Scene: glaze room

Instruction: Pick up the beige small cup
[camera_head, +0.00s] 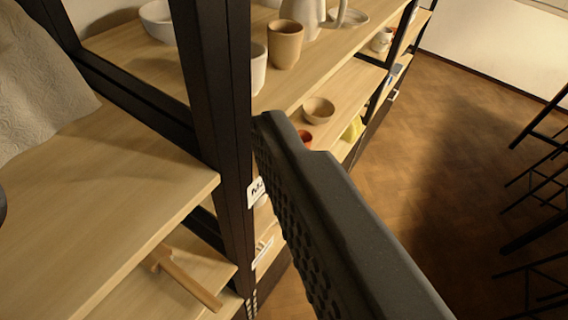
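A tan-beige cup (285,44) stands upright on the upper shelf of the rack, beyond a black post. A white cup (258,68) stands just left of it, partly hidden by the post. A small beige bowl-like vessel (319,110) sits on the shelf below. I cannot tell which of the two beige pieces is the small cup. One dark grey finger of my gripper (330,215) fills the lower middle, close to the camera, its textured pad facing left. Nothing touches the pad. A dark sliver at the left edge may be the other finger. The gripper looks open and empty.
Black rack posts (222,110) stand close to the finger. A near wooden shelf (110,190) holds a grey cloth-like piece (35,75). A wooden tool (185,278) lies lower. A white bowl (158,20) and a pitcher (303,14) stand farther back. The floor at right is open, with black stand legs.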

